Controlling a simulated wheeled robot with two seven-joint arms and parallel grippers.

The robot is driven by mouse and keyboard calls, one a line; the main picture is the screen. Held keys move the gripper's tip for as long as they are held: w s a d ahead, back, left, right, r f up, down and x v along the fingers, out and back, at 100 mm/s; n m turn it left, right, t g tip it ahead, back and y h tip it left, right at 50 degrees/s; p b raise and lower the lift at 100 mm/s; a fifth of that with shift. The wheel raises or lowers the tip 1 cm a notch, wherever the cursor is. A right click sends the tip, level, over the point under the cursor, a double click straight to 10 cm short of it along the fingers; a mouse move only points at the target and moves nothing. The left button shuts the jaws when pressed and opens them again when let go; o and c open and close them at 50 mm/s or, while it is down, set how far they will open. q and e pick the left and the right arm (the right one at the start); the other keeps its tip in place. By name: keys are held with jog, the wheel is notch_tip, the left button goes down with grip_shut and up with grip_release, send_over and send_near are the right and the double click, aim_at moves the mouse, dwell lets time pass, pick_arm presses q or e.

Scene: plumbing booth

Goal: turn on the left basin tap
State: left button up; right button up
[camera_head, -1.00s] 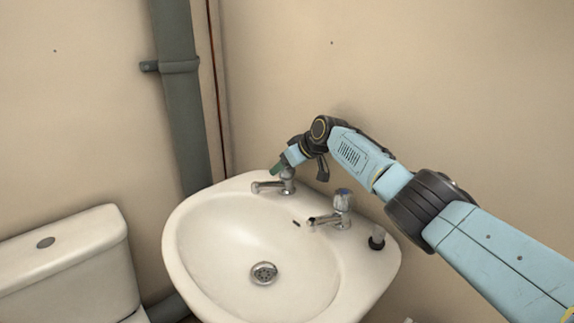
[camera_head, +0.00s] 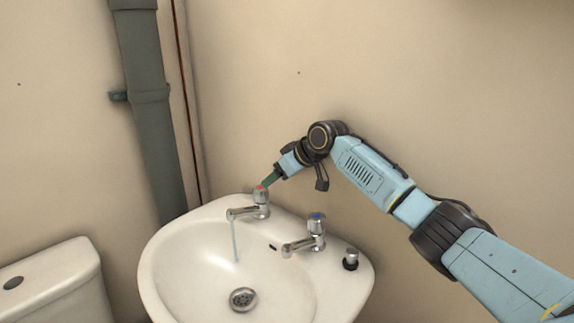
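The left basin tap (camera_head: 250,207) is chrome with a red-marked top and stands at the back left of the white basin (camera_head: 170,262). A thin stream of water (camera_head: 235,240) falls from its spout into the bowl. My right gripper (camera_head: 268,182) has its green fingertips just above and beside the tap's top, seen from the side. I cannot tell whether the fingers touch the tap or how far apart they are. My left gripper is not in view.
The right tap (camera_head: 308,238), with a blue-marked top, stands on the basin's right side, with no water showing. A small plug (camera_head: 351,260) sits on the right rim. A toilet cistern (camera_head: 55,280) is at lower left; a grey pipe (camera_head: 150,110) runs up the wall.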

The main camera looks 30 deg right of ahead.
aim_at(261, 192)
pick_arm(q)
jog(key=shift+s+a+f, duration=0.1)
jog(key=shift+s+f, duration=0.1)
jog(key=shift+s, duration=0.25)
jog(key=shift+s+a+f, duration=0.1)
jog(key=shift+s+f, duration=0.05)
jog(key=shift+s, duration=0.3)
pick_arm(e)
jog(key=v, duration=0.3)
jog(key=shift+s+r, duration=0.1)
jog(key=shift+r, duration=0.05)
